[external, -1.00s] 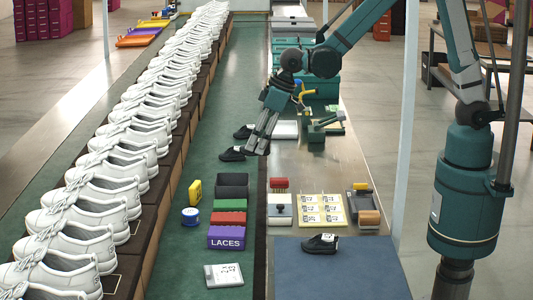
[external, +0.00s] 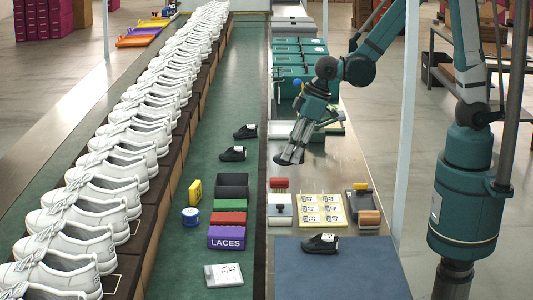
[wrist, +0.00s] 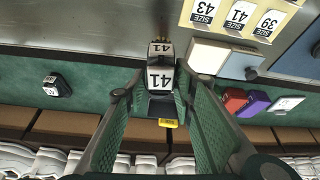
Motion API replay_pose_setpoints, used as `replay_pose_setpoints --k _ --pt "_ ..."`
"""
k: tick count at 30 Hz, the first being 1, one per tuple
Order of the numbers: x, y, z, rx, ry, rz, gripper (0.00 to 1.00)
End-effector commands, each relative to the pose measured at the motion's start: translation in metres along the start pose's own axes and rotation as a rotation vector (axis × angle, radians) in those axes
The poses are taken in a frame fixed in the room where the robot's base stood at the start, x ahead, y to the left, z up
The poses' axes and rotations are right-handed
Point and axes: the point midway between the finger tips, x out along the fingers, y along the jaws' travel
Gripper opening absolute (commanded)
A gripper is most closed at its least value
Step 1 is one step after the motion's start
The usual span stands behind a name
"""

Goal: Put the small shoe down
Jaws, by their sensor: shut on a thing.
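My gripper (external: 292,152) is shut on a small black shoe (external: 287,160) and holds it above the steel bench, near the belt edge. In the wrist view the held shoe (wrist: 160,79) sits between the fingertips with white labels reading 41; the fingers (wrist: 159,72) hide its sides. Two other small black shoes (external: 245,131) (external: 233,154) stand on the green belt, to the left of my gripper. Another black shoe (external: 320,244) with a white label stands on the blue mat (external: 345,275).
A yellow board (external: 320,210) with size cards lies on the bench beside a grey box (external: 280,209). Coloured boxes, including a purple LACES box (external: 227,238), stand on the belt. A row of white shoes (external: 110,185) lines the left. Steel bench right of my gripper is clear.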

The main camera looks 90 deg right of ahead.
Motion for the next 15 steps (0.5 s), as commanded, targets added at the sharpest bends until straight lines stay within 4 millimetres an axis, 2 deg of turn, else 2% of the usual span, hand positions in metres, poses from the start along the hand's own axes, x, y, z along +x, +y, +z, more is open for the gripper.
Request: replay_pose_setpoints --k 3,15 --pt "-0.008 -0.007 0.033 -0.034 0.000 -0.013 0.14" --pt "-0.035 -0.024 0.121 -0.131 0.000 -0.054 0.14"
